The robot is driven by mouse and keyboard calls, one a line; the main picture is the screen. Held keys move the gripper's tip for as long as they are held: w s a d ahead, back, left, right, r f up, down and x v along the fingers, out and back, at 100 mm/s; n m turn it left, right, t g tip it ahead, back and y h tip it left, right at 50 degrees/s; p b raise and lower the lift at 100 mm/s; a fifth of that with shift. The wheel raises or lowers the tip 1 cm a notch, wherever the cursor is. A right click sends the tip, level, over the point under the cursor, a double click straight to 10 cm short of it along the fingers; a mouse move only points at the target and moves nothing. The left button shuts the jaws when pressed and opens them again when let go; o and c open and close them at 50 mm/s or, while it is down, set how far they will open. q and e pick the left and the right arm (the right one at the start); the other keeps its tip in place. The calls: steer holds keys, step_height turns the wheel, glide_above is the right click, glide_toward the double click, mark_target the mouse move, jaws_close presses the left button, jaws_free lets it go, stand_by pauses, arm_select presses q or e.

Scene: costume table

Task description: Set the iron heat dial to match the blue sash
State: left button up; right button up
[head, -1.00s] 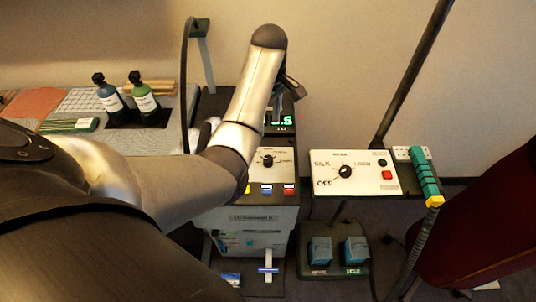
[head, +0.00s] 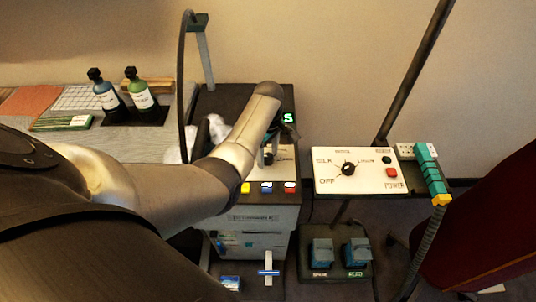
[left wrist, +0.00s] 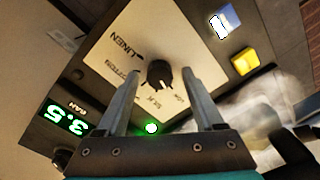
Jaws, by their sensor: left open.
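A black dial knob (left wrist: 159,74) stands on a cream panel (left wrist: 110,45) marked LINEN, COTTON and SILK in the left wrist view. My left gripper (left wrist: 162,78) is open, its fingers on either side of the knob; I cannot tell whether they touch it. In the head view my left gripper (head: 275,140) is over this panel and hides most of it. A second black dial (head: 348,169) sits on a cream panel (head: 372,184) to the right, marked OFF and POWER. I cannot make out a blue sash. My right gripper is not in view.
Yellow (head: 245,188), blue (head: 267,187) and red (head: 290,187) buttons line the near edge. A green-lit display (left wrist: 65,125) reads 3.5 in the wrist view. Two bottles (head: 141,93) stand left. A teal handle (head: 428,168) is beside the right panel. Blue pedals (head: 322,252) sit below.

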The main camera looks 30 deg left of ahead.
arm_select(q)
jaws_close()
stand_by(0.7)
